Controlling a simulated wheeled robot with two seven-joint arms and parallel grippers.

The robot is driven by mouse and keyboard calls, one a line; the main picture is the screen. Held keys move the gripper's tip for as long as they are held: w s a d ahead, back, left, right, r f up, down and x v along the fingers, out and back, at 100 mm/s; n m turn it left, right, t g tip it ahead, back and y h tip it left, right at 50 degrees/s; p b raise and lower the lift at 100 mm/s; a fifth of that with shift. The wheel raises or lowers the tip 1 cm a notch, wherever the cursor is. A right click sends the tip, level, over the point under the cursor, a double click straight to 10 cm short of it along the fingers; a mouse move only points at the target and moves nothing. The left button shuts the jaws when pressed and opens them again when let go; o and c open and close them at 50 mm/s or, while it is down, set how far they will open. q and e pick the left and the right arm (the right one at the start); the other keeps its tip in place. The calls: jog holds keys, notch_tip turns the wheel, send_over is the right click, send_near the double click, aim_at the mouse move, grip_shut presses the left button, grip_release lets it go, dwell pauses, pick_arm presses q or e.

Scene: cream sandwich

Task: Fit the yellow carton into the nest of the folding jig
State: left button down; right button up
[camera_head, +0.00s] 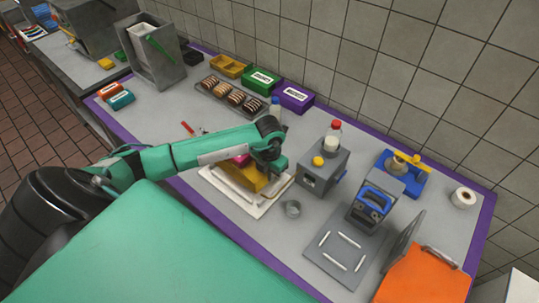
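My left gripper (271,168) is over a white tray (257,209) in the middle of the table, at its back right part. A yellow piece (240,178), which looks like the yellow carton, lies in this tray beside and partly under the gripper, with a bit of pink (238,160) behind it. The arm hides part of both. I cannot tell whether the fingers are open or touch the yellow piece. I cannot tell for sure which fixture is the folding jig. My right gripper is not in view.
A yellow compartmented box (230,66), a green carton (262,79) and a purple carton (293,97) stand along the wall. A grey plate with white strips (338,262) lies near the front right.

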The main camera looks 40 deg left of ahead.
pick_arm(q)
notch_tip(320, 180, down, 3)
jog(key=shift+b, duration=0.9)
jog(key=shift+f, duration=0.25)
jog(key=shift+b, duration=0.5)
dwell(0.8)
jog(key=shift+f+b, duration=0.9)
jog(key=shift+b, duration=0.15)
jog(key=shift+r, duration=0.25)
